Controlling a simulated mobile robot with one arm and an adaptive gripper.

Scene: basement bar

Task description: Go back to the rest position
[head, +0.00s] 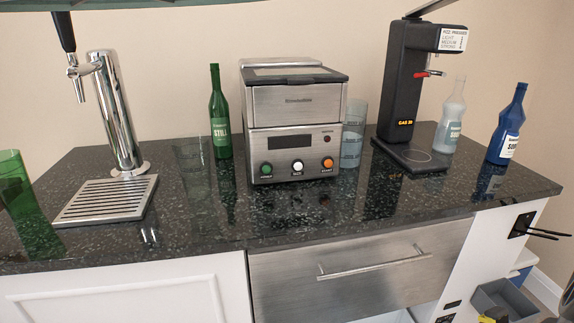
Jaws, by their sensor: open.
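My gripper does not show in the head view, so I cannot see its fingers or anything near them. The head view looks onto a dark speckled bar counter (330,222) from the front. No object is seen in contact with my arm.
On the counter stand a chrome tap (118,115) with drip tray (108,199), a green bottle (220,115), a steel machine (293,125), a black dispenser (403,80), a clear bottle (452,115) and a blue bottle (507,125). A drawer handle (375,264) juts out below. A grey bin (500,298) stands lower right.

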